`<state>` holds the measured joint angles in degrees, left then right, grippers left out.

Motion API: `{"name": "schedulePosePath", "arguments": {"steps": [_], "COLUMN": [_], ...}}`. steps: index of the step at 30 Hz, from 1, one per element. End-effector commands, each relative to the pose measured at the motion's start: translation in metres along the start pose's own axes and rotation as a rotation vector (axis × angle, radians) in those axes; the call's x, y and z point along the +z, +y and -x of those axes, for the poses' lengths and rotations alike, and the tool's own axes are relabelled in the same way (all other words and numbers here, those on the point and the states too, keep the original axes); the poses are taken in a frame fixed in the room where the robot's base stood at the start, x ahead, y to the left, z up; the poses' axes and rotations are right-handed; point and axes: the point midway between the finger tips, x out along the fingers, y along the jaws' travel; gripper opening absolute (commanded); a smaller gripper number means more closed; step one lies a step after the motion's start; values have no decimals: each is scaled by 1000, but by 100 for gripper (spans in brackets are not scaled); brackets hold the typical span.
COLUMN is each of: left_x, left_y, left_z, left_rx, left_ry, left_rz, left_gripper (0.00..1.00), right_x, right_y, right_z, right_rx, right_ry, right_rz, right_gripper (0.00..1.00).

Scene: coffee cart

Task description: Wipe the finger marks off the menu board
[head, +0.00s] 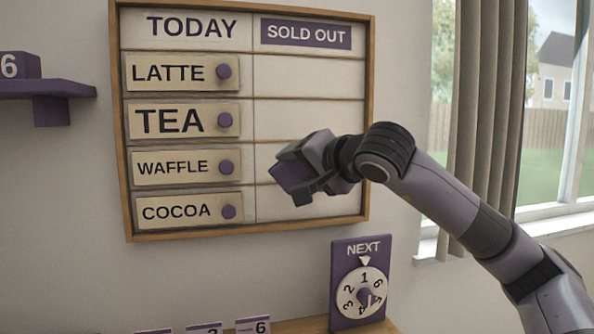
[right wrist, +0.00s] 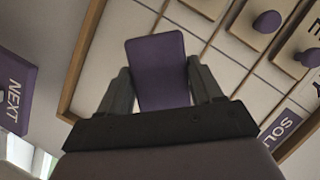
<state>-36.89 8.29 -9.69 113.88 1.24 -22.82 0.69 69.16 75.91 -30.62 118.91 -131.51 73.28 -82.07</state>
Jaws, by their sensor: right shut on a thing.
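The menu board (head: 305,73) hangs on the wall in a wooden frame. Its left column, under TODAY, holds the LATTE, TEA, WAFFLE and COCOA plates, each with a purple knob. The right column, under SOLD OUT, has bare pale slots. My right gripper (head: 296,180) is in front of the lower right column. It is shut on a purple block (head: 292,178), which also shows between the fingers in the right wrist view (right wrist: 159,72). I cannot tell whether the block touches the board. I cannot make out finger marks. My left gripper is not in view.
A purple NEXT dial (head: 361,283) stands below the board's right side. Small number cards (head: 253,326) stand at the bottom edge. A purple shelf (head: 50,91) with a number block is on the left wall. A curtain (head: 478,110) and window are at the right.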

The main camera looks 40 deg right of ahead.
Motion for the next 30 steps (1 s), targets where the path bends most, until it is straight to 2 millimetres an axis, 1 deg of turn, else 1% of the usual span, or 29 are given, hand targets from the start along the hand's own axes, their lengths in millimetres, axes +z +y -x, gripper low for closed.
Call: {"name": "schedulePosePath", "arguments": {"steps": [11,14,22,30], "left_x": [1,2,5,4], "left_y": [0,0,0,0], "left_z": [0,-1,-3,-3], "left_rx": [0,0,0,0], "left_ry": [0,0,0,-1], "left_rz": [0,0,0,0], "left_gripper": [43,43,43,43], "right_x": [1,3,11,12], "right_y": [0,0,0,0], "right_z": [3,7,28,30], "right_rx": [0,-1,-1,0], "right_ry": [0,0,1,0], "right_rz": [0,1,1,0], "right_gripper": [41,41,41,41]}}
